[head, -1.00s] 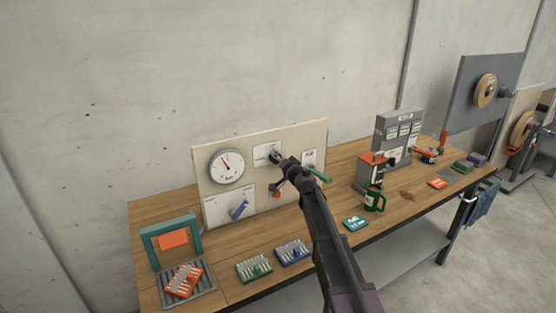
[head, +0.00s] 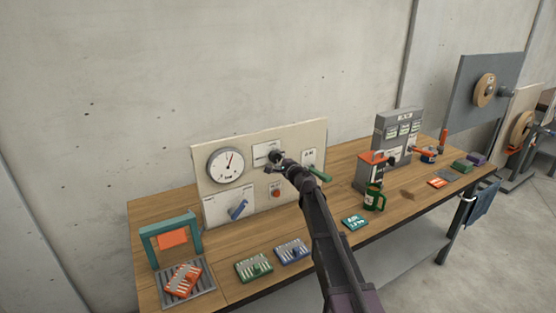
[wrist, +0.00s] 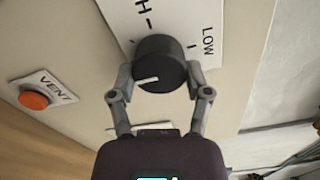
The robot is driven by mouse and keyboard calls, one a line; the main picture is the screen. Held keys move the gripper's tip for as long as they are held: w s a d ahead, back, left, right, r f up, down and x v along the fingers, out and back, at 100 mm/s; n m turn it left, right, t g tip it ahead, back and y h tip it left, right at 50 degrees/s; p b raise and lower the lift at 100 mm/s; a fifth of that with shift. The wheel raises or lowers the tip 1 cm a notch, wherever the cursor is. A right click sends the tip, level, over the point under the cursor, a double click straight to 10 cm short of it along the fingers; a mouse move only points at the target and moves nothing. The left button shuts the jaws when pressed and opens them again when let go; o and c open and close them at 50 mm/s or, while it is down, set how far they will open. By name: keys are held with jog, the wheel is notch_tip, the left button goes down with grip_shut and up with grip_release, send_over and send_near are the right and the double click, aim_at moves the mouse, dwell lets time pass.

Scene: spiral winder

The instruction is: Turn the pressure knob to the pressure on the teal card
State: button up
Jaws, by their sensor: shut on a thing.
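The pressure knob (wrist: 160,58) is a black round dial with a white pointer line, on a white plate marked LOW at right and a partly hidden word starting with H at left. My gripper (wrist: 158,78) is shut on the knob, one finger on each side. In the head view my gripper (head: 274,158) is at the panel, mostly hiding the knob. The round white gauge (head: 226,165) has its needle pointing up and slightly right. The teal card (head: 355,222) lies flat on the bench, right of my arm; its writing is too small to read.
The cream panel (head: 210,199) also carries a blue lever (head: 238,208), an orange VENT button (head: 276,193) and a green handle (head: 320,173). A green mug (head: 374,197) stands near the teal card. Green and blue racks (head: 254,267) lie in front.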

jog(key=m, duration=0.4)
jog(key=shift+m, duration=0.4)
jog(key=m, duration=0.4)
jog(key=shift+a+f, duration=0.1)
jog(key=shift+m, duration=0.3)
jog(key=o, duration=1.2)
jog(key=shift+c, duration=0.2)
jog(key=shift+s, duration=0.15)
jog(key=v, duration=1.1)
jog(key=shift+s+d, duration=0.25)
jog(key=shift+d, duration=0.05)
jog(key=shift+f, duration=0.1)
